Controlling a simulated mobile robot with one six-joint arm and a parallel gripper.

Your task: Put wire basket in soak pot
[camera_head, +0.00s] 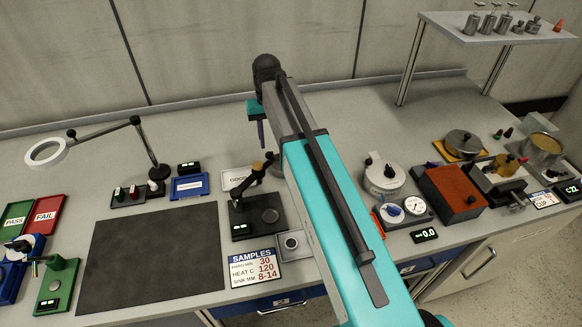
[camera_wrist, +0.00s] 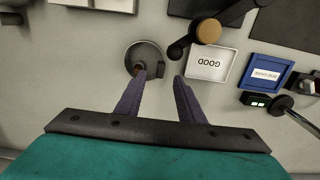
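A round grey mesh-like basket (camera_wrist: 148,55), which looks like the wire basket, lies on the bench in the wrist view. A small brown part and a dark block show at its near edge. In the head view my gripper (camera_head: 261,132) hangs over the back of the bench. A steel pot (camera_head: 541,153) with tan contents, possibly the soak pot, stands far right.
A lidded pot (camera_head: 463,145), a red-brown box (camera_head: 452,193) and a white round vessel (camera_head: 384,176) stand right of my arm. The GOOD tray (camera_wrist: 208,67) and a dark stand (camera_wrist: 205,32) are beside the basket. A dark mat (camera_head: 155,255) lies left.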

